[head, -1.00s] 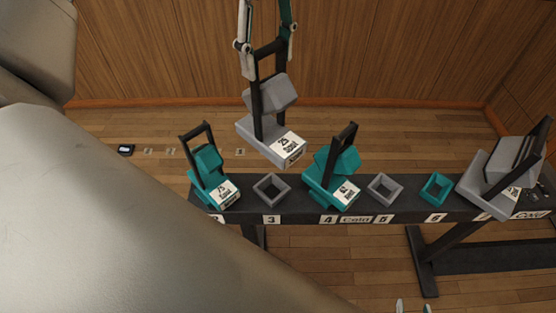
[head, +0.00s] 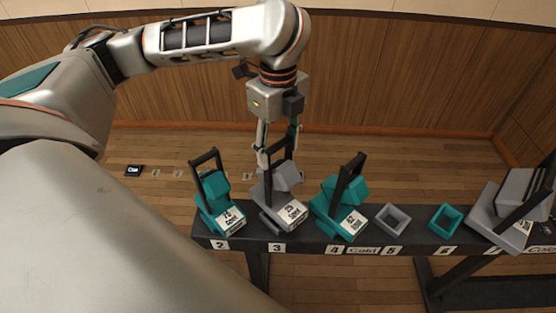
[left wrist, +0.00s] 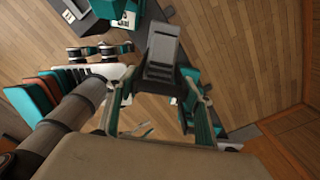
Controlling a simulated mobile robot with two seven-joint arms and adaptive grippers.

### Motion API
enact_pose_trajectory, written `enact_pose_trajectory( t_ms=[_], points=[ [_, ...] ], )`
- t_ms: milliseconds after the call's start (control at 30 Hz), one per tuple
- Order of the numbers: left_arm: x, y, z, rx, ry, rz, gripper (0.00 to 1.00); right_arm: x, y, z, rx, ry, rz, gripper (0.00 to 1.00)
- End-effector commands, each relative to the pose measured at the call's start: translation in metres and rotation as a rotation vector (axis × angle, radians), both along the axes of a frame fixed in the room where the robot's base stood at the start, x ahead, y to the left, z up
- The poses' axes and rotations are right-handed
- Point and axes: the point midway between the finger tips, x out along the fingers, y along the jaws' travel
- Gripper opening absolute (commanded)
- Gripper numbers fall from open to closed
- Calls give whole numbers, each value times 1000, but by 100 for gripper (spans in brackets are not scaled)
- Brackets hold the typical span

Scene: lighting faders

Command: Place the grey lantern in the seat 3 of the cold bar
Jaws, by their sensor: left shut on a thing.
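The grey lantern (head: 285,179), with a dark handle frame and a white label reading 25, is at seat 3 of the cold bar (head: 298,239). It stands just above or in the seat's socket, which it hides; I cannot tell whether it is fully down. My left gripper (head: 276,150) comes from above and is shut on the top of the lantern's handle. In the left wrist view the grey lantern (left wrist: 163,55) shows beyond the fingers. My right gripper is not clearly seen in any view.
A teal lantern (head: 216,188) stands at seat 2 and another (head: 342,194) at seat 4, close on both sides. Empty sockets, grey (head: 392,219) and teal (head: 445,220), are at 5 and 6. A large grey lantern (head: 508,209) stands at the right end.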

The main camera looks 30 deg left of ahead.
Motion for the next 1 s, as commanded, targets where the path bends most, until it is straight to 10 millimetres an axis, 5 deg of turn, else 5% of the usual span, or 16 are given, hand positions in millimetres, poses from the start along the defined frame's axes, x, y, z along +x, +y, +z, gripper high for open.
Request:
enact_pose_trajectory(
  t_ms=[500,967,1000],
  points=[
    [0,-1,-39,-2,-1,0,0,1,-2,1,-4,-2,1,40],
    [1,0,-44,-2,-4,1,0,1,-4,0,-10,-2,5,40],
    [0,0,-45,0,-1,1,61,0,-4,0,-9,-2,6,40]
  ],
)
